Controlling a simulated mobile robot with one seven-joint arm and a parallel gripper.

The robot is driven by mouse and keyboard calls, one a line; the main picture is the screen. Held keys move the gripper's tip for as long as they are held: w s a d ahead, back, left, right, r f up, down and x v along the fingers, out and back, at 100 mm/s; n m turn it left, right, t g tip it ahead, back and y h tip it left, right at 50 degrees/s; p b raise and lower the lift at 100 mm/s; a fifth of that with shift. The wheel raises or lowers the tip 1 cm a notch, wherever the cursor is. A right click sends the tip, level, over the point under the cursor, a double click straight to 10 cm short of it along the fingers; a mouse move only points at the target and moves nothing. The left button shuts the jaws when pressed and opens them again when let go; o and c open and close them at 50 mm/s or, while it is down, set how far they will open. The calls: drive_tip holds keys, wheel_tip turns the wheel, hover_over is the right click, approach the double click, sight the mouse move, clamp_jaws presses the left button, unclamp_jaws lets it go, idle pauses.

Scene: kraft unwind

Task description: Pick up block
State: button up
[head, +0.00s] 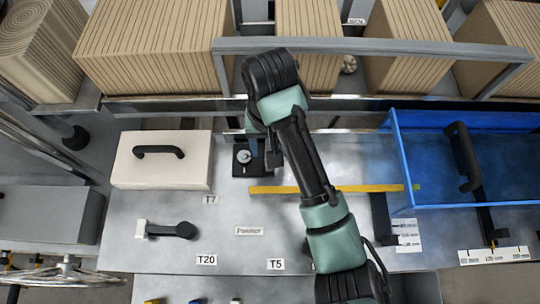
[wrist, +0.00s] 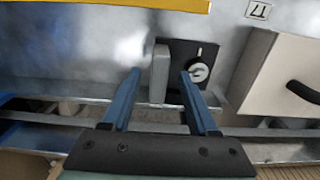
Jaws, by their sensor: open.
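A small grey upright block (wrist: 160,75) stands beside a black square plate with a round silver knob (wrist: 197,70) in the wrist view. My gripper (wrist: 159,72) is open, its two blue fingers pointing at the metal panel. The block shows between the fingers, with a gap on either side. The right fingertip overlaps the black plate in the picture. I cannot tell whether the fingertips reach the block's depth. In the head view my gripper (head: 263,150) is over the knob plate (head: 243,158), and my arm hides much of that spot; I cannot make out the block there.
A yellow bar (head: 360,188) lies across the panel beside my gripper. A cream box with a black handle (head: 135,170) stands left, a blue open-framed bin (head: 400,165) right. A grey rail (head: 400,47) and ribbed brown rolls (head: 150,45) lie behind. Bare panel shows below the bar.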

drive_tip(key=shift+d+f, duration=0.1)
drive_tip(key=shift+f, duration=0.5)
clamp_jaws()
